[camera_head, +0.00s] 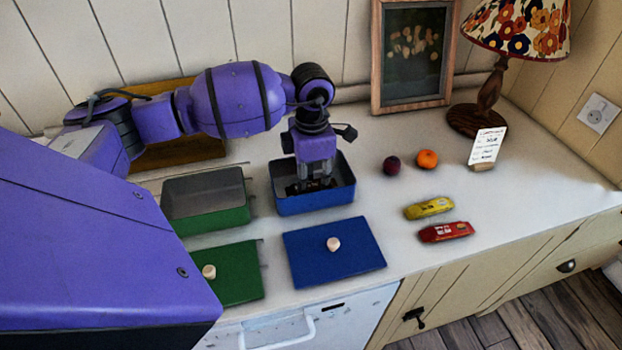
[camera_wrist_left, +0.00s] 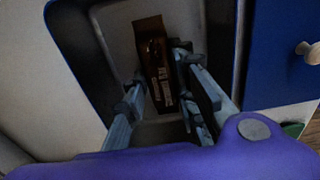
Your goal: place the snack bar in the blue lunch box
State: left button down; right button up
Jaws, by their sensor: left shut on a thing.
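The blue lunch box (camera_head: 318,204) stands open on the counter, and its dark rim and pale inside show in the left wrist view (camera_wrist_left: 72,50). My left gripper (camera_head: 316,182) points down into the box. In the left wrist view its fingers (camera_wrist_left: 163,98) are shut on a snack bar (camera_wrist_left: 153,55) in a dark brown wrapper with pale print. The bar is within the box walls, low down. I cannot tell whether it touches the floor of the box. In the head view the bar is mostly hidden by the fingers. My right gripper is not in view.
A green box (camera_head: 207,217) stands left of the blue one. A blue lid (camera_head: 330,262) and a green lid (camera_head: 235,280) lie in front. A plum (camera_head: 391,166), an orange (camera_head: 427,159), a yellow packet (camera_head: 430,208) and a red packet (camera_head: 446,232) lie to the right.

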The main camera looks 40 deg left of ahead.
aim_at(311, 184)
pick_arm(q)
jog(key=shift+f, duration=0.15)
jog(key=c, duration=1.4)
grip_release()
jog(key=shift+c, duration=0.2)
notch_tip(311, 184, up, 12)
jog(key=shift+r+b, duration=0.25)
jog(key=shift+b, duration=0.05)
